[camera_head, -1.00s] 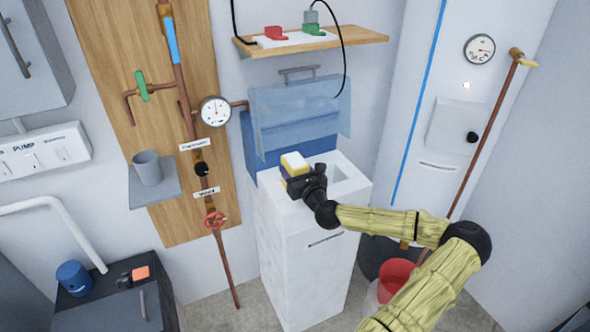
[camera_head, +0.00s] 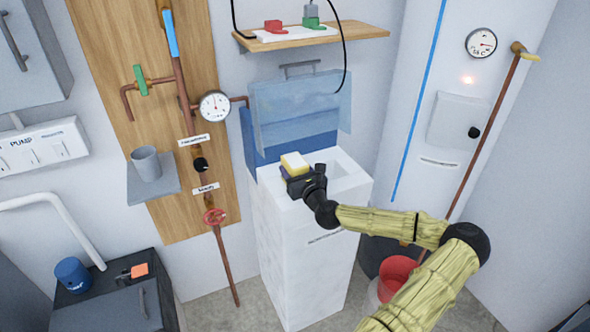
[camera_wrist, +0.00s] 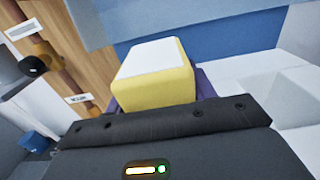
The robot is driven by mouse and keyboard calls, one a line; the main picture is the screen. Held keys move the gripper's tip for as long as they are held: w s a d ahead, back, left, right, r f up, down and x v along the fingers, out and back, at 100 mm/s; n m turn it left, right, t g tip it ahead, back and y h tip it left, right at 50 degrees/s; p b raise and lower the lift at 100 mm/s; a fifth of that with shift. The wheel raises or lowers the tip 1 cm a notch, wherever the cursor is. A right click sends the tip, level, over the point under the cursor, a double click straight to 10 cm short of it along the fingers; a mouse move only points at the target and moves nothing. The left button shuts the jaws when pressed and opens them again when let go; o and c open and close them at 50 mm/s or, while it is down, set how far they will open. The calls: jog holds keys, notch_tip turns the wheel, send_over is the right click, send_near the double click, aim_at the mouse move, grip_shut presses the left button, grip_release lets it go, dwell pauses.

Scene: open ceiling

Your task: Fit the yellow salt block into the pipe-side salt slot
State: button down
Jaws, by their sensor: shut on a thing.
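The yellow salt block (camera_head: 295,162) has a pale top face and sits at the left part of the white cabinet's top. In the wrist view the block (camera_wrist: 155,78) stands up beyond the dark gripper body. My gripper (camera_head: 302,179) is shut on the block, just above or at the cabinet top; the fingers are mostly hidden. The white cabinet (camera_head: 305,245) has a recessed opening (camera_head: 347,177) to the right of my gripper. The slot under the block is hidden, so I cannot tell whether the block is in it.
A raised translucent blue lid (camera_head: 300,100) stands behind the cabinet. Copper pipes with a gauge (camera_head: 214,105) run on the wooden board (camera_head: 110,60) at left. A shelf (camera_head: 330,38) hangs above. A red bucket (camera_head: 397,277) stands on the floor at right.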

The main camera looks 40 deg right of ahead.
jog(key=c, duration=0.5)
grip_release()
jog(key=shift+o, duration=0.3)
jog(key=shift+f, duration=0.25)
notch_tip(320, 180, up, 14)
jog(key=p, duration=0.9)
jog(key=shift+f, duration=0.2)
jog(key=shift+w+f, duration=0.1)
jog(key=shift+f, duration=0.2)
